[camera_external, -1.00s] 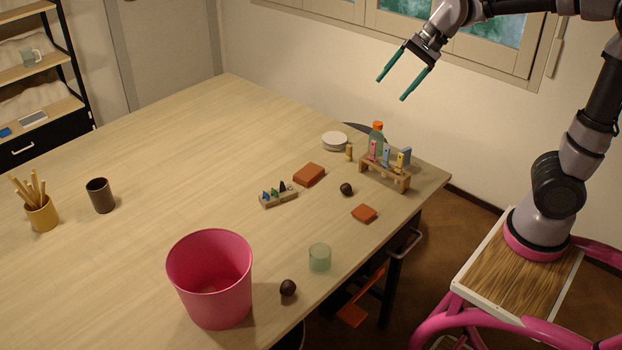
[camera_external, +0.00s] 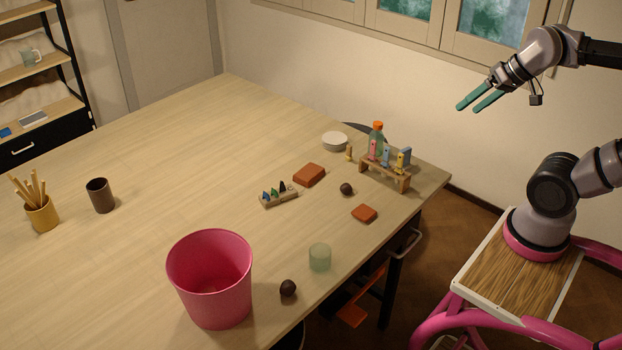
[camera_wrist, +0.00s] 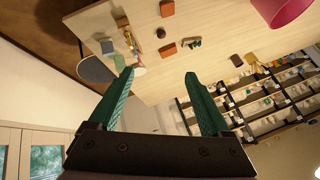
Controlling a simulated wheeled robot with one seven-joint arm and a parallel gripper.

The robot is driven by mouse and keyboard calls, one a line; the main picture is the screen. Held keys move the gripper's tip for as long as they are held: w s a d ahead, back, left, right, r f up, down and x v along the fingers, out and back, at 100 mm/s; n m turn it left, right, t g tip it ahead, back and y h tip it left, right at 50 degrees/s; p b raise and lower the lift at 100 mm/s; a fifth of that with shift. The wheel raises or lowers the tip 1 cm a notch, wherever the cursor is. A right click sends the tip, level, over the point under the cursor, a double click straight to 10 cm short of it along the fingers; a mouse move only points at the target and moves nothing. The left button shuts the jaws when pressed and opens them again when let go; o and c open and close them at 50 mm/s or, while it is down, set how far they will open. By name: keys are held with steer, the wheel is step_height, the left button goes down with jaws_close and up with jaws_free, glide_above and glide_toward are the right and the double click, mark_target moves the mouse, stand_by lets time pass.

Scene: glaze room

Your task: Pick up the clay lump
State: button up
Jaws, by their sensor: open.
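Two dark brown round lumps lie on the table: one (camera_external: 346,189) near the wooden rack, the other (camera_external: 288,288) beside the pink bucket near the front edge. They look alike, and I cannot tell which is the clay lump. The first shows small in the wrist view (camera_wrist: 160,33). Two terracotta blocks, a larger (camera_external: 309,175) and a smaller (camera_external: 364,213), lie near the first lump. My gripper (camera_external: 468,108) is open and empty, high in the air to the right of the table, apart from everything. Its green fingers (camera_wrist: 160,85) spread in the wrist view.
A pink bucket (camera_external: 209,280) and a pale green glass (camera_external: 320,257) stand by the second lump. A wooden rack (camera_external: 385,174) with colored items, an orange-capped bottle (camera_external: 377,137) and white discs (camera_external: 334,141) stand at the right. A small tool holder (camera_external: 279,198) lies near the larger block. The table's left-middle is clear.

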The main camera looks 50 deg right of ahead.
steer(key=m+g+h, duration=0.2)
steer(key=m+g, duration=0.5)
steer(key=m, duration=0.8)
glide_above(345, 185)
step_height(345, 185, down, 27)
step_height(345, 185, down, 4)
steer(key=shift+f, duration=0.25)
steer(key=shift+d+f, duration=0.1)
steer(key=shift+f, duration=2.8)
jaws_close()
